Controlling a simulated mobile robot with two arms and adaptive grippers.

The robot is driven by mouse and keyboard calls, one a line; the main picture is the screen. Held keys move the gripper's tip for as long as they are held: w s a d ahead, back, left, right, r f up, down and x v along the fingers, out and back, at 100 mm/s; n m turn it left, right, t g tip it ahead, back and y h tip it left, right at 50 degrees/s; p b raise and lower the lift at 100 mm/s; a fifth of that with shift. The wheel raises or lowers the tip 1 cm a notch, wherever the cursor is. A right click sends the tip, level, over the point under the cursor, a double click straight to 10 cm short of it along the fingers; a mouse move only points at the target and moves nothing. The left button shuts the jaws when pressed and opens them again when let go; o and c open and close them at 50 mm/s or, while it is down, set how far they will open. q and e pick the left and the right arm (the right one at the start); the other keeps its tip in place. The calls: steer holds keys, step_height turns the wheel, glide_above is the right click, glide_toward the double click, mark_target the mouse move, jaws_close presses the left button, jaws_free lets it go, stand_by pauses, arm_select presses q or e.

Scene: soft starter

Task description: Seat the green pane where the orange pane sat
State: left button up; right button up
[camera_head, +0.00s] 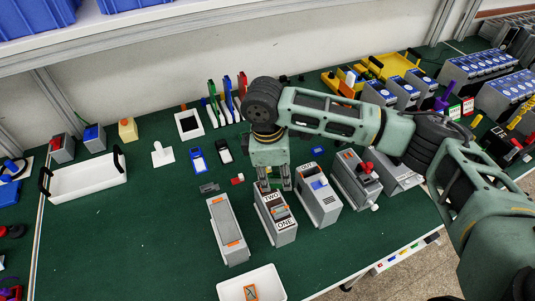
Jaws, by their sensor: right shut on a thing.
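My right gripper (275,184) points down at the far end of a grey unit (283,234) marked TWO and ONE. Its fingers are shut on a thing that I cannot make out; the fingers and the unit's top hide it. Whether it touches the unit is unclear. An orange pane (251,293) with a dark mark lies in the white tray (276,274) at the bottom edge. I cannot make out a green pane. My left gripper is not in view.
A grey unit with orange ends (228,231) stands left of the marked unit; an OUT unit (319,203) stands close on its right. A grey unit with a red knob (355,182) is further right. A white handled tray (86,179) is at left.

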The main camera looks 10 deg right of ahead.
steer(key=w+n, duration=0.1)
steer(key=w+a+n, duration=0.1)
steer(key=n, duration=0.1)
steer(key=w+n+p, duration=0.1)
steer(key=n, duration=0.1)
steer(key=shift+w+a+f+t, duration=0.1)
steer(key=shift+w+a+t, duration=0.1)
steer(key=shift+a+t, duration=0.15)
step_height(320, 180, down, 3)
steer(key=b, duration=0.3)
steer(key=shift+f+b, duration=0.15)
steer(key=shift+b, duration=0.25)
steer(key=shift+f+b, duration=0.3)
steer(key=shift+b, duration=0.1)
steer(key=shift+f, duration=0.55)
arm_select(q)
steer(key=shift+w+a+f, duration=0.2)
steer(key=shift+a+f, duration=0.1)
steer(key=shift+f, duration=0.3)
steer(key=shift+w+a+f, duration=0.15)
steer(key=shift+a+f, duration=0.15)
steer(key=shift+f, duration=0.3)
arm_select(e)
steer(key=shift+f, duration=0.1)
